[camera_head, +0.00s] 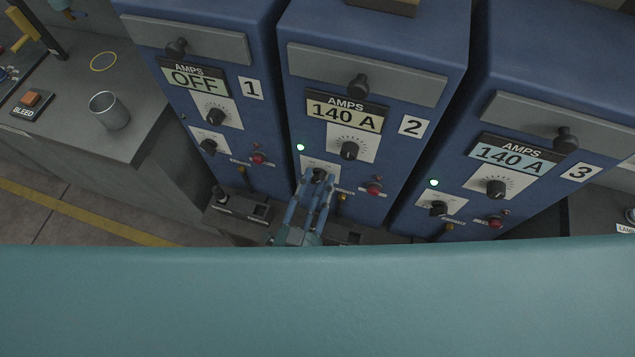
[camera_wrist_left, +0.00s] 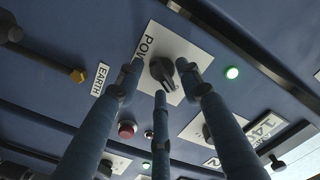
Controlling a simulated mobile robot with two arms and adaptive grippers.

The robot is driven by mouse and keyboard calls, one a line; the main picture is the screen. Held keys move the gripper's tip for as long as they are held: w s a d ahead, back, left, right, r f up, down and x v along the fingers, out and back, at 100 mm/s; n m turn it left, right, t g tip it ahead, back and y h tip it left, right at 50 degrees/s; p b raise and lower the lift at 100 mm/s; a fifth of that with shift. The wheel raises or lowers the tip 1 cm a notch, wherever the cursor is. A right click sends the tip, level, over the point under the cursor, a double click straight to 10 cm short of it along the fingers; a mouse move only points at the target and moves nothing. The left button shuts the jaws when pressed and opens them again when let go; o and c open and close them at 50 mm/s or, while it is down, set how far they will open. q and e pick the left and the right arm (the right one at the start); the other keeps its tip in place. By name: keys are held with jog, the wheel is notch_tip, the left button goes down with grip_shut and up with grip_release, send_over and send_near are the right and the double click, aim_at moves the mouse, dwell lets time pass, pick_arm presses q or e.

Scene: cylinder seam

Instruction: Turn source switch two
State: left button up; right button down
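Source two is the middle blue cabinet (camera_head: 290,80), marked 2. Its display (camera_head: 343,113) reads 140 A and its green light (camera_head: 300,147) is lit. Its lower black switch knob (camera_head: 319,175) is on a white plate lettered "POW…" in the left wrist view, where the knob (camera_wrist_left: 162,71) also shows. My left gripper (camera_head: 315,185) is at this knob. In the left wrist view its fingers (camera_wrist_left: 165,80) are spread, one on each side of the knob and one below it, with gaps at the sides. I cannot tell whether any finger touches.
Cabinet 1 (camera_head: 185,120) on the left reads OFF; cabinet 3 (camera_head: 520,85) on the right reads 140 A with a green light. A red button (camera_head: 374,189) is right of the switch. A metal cup (camera_head: 108,110) stands on the left bench. My teal body fills the bottom.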

pick_arm(q)
grip_shut()
jog(key=shift+n, duration=0.3)
jog(key=n, duration=0.2)
jog(key=n+p, duration=0.1)
jog(key=n, duration=0.2)
jog(key=shift+r+n, duration=0.2)
jog(key=shift+n, duration=0.1)
jog(key=n, duration=0.5)
jog(key=shift+a+r+n, duration=0.1)
jog(key=shift+n, duration=0.2)
dwell(0.4)
grip_release()
